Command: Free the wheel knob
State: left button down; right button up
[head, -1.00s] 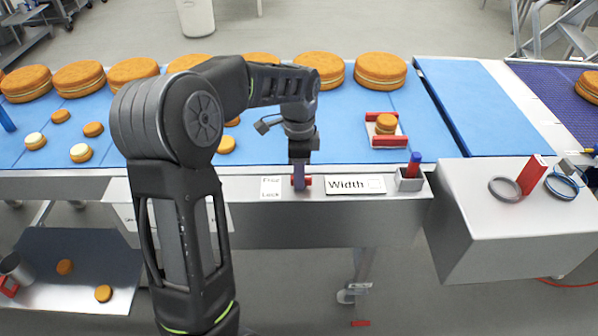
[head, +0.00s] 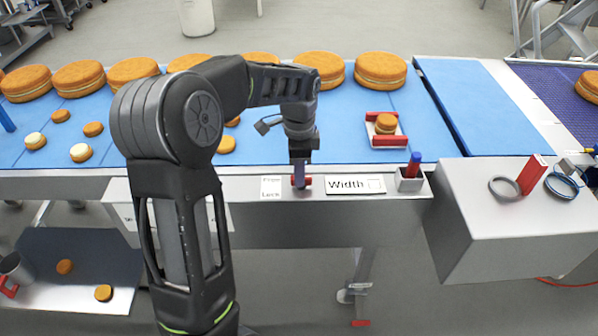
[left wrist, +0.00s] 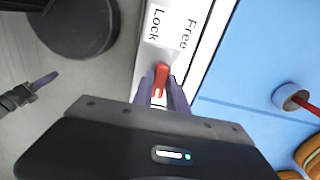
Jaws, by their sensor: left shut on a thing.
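A small red lever (left wrist: 161,76) sits by a white label (left wrist: 173,27) that reads "Free" and "Lock", on the front rail of the conveyor. My left gripper (left wrist: 162,88) is shut on this lever, with a purple finger on each side of it. In the head view the left gripper (head: 300,180) points down at the rail, just right of the label (head: 271,187), and red shows at its fingertips. The fingers hide part of the lever, and I cannot tell which word it points to. My right gripper (left wrist: 44,80) shows at the left of the left wrist view; its opening is unclear.
A "Width" plate (head: 355,185) and a grey holder (head: 410,182) with a red and blue piece stand to the right. The blue belt (head: 350,135) behind carries several cakes and a red-sided cradle (head: 385,140). A metal box (head: 510,225) is at the right.

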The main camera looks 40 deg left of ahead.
pick_arm(q)
jog(key=n, duration=0.4)
jog(key=shift+s, duration=0.1)
jog(key=n, duration=0.5)
jog(key=shift+d, duration=0.2)
jog(key=n, duration=0.4)
jog(key=shift+d, duration=0.1)
jog(key=n, duration=0.4)
jog(key=shift+n, duration=0.3)
jog(key=c, duration=1.3)
grip_release()
jog(key=shift+r, duration=0.15)
